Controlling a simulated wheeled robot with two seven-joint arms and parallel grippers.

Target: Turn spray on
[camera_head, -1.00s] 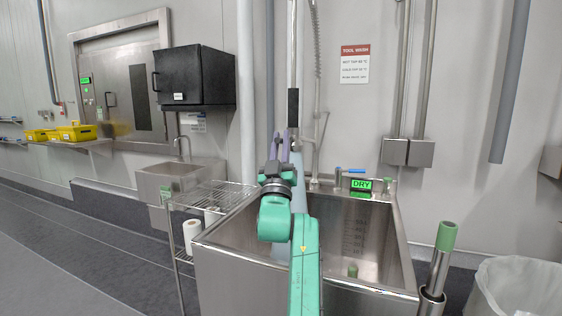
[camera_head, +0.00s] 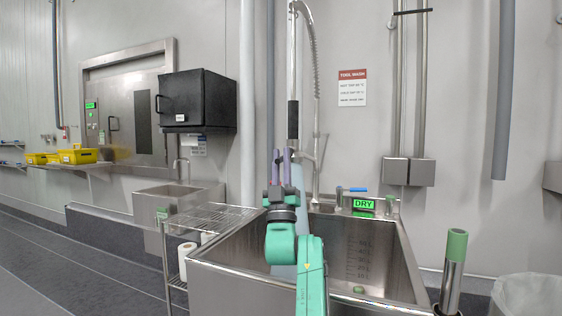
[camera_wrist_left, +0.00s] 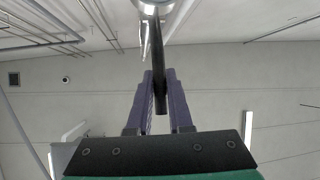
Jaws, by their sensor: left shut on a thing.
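The spray unit hangs on the wall above the sink, with a coiled hose and a black grip (camera_head: 293,119). My left gripper (camera_head: 281,153), with purple fingers, is at the spray unit, just below the black grip. In the left wrist view, my left gripper (camera_wrist_left: 159,78) is shut on a dark lever (camera_wrist_left: 158,88), which hangs from a round silver spray head (camera_wrist_left: 153,6). A pale blue strip (camera_head: 298,187) runs down behind my gripper towards the sink; I cannot tell whether it is water. My right gripper is not in view.
The steel sink (camera_head: 235,262) stands below, with a blue-handled tap (camera_head: 356,189) and a green DRY display (camera_head: 364,204) at its back. A wire rack (camera_head: 212,217) is on its left. A green-capped tube (camera_head: 456,246) and a bin (camera_head: 525,294) are on its right.

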